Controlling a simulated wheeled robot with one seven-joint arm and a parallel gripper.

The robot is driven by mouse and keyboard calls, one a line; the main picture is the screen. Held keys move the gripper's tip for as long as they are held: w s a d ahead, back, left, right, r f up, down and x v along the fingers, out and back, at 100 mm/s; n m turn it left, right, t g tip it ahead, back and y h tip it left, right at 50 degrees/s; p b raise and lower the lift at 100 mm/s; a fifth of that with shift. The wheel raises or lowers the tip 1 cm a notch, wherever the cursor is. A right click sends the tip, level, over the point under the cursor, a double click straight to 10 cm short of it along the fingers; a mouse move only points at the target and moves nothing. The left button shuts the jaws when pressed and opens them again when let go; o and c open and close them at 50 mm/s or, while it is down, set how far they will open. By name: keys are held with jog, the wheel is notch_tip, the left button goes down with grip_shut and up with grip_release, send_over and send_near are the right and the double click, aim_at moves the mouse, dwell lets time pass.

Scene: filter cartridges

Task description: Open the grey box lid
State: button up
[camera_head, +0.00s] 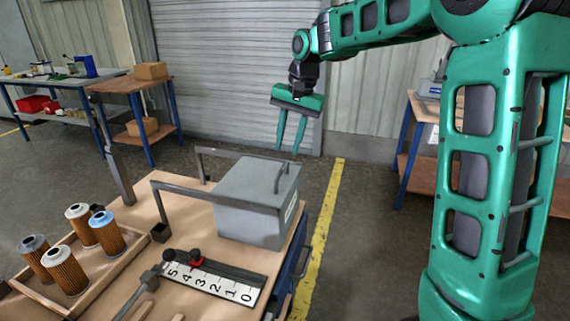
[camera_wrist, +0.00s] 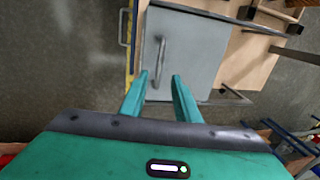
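The grey box (camera_head: 246,219) stands at the right end of the wooden workbench. Its lid (camera_head: 254,180) looks closed and has a grey bar handle (camera_head: 281,176) near its right side. In the wrist view the lid (camera_wrist: 193,62) lies below my gripper, with the handle (camera_wrist: 160,62) running lengthwise just beyond the fingertips. My gripper (camera_head: 287,150) hangs above and behind the box, fingers pointing down and apart. In the wrist view my gripper (camera_wrist: 160,76) is open with nothing between its fingers.
A grey metal frame (camera_head: 215,192) rises beside the box's left side. A numbered scale (camera_head: 212,281) with a red slider (camera_head: 196,262) lies in front. Several filter cartridges (camera_head: 106,231) stand in a wooden tray at the left. Open floor lies right of the bench.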

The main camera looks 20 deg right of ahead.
aim_at(282, 169)
jog(key=f, duration=0.4)
jog(key=a+f, duration=0.1)
jog(key=f, duration=0.2)
jog(key=shift+w+f, duration=0.1)
jog(key=shift+w, duration=0.3)
